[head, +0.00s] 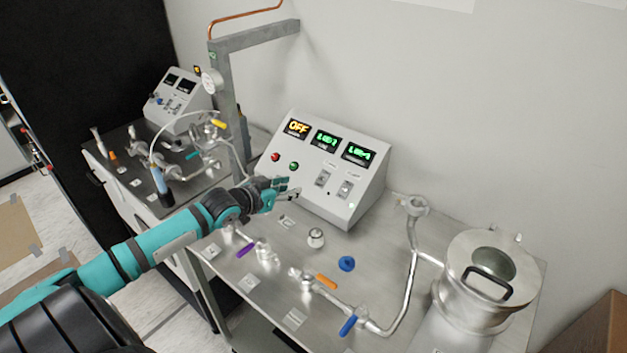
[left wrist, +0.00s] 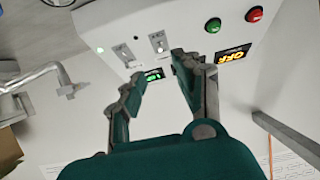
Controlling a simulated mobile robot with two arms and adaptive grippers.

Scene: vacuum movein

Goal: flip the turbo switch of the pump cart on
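The white sloped control box (head: 335,160) of the pump cart stands at the back of the steel top. It has an orange OFF display (head: 297,128), two green displays, and two toggle switches, a left one (head: 322,178) and a right one (head: 345,189). Their labels are too small to read, and I cannot tell their lever positions. My left gripper (head: 282,190) is in front of the box's lower left, apart from the switches. In the left wrist view its fingers (left wrist: 155,82) are spread and empty, with both switches (left wrist: 158,42) beyond them. My right gripper is out of view.
A red button (head: 275,157) and a green button (head: 294,166) are on the box near my gripper. Valves with coloured handles and pipes lie in front, and a metal chamber (head: 485,275) stands at right. A second cart (head: 165,150) is at back left.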

